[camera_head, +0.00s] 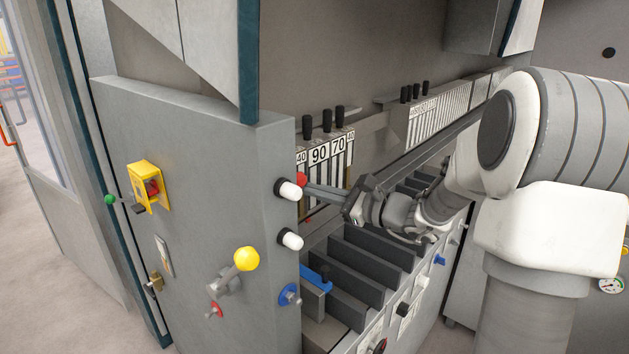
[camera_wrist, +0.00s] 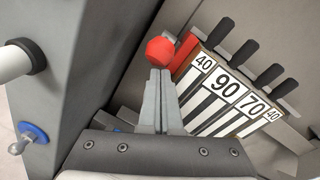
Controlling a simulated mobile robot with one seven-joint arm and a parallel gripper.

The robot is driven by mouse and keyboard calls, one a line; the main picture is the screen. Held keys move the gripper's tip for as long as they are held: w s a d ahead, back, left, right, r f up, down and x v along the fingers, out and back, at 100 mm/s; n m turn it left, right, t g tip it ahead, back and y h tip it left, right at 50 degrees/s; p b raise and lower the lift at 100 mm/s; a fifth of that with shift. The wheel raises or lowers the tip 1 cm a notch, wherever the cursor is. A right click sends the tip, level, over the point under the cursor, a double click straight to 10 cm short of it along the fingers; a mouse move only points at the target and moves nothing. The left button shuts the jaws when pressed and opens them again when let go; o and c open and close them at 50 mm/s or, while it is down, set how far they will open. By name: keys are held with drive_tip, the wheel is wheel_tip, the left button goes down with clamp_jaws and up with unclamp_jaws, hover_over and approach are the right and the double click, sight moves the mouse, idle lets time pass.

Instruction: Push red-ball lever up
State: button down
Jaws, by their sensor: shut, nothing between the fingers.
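The red ball (camera_wrist: 161,51) of the lever shows in the wrist view just beyond my fingertips, beside a red bar (camera_wrist: 184,54). In the head view the red ball (camera_head: 301,180) is partly hidden behind the upper white knob. My gripper (camera_head: 308,188) is shut and empty, reaching left from my arm with its tips at or very near the ball. The closed fingers also show in the wrist view (camera_wrist: 160,75), just below the ball; I cannot tell whether they touch it. The rest of the lever is hidden.
White knobs (camera_head: 290,189) (camera_head: 291,239) stick out from the grey cabinet (camera_head: 240,170) close left of my gripper. Numbered plates (camera_head: 319,153) with black handles stand behind. Dark dividers (camera_head: 350,268) lie below. A yellow-ball lever (camera_head: 246,259) is at the front.

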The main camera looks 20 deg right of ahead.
wheel_tip(320, 180, up, 8)
drive_tip(key=w+g+h+p, duration=0.1)
drive_tip(key=g+p, duration=0.1)
drive_tip(key=p, duration=0.4)
drive_tip(key=shift+a+r, duration=0.15)
drive_tip(key=shift+a, duration=0.25)
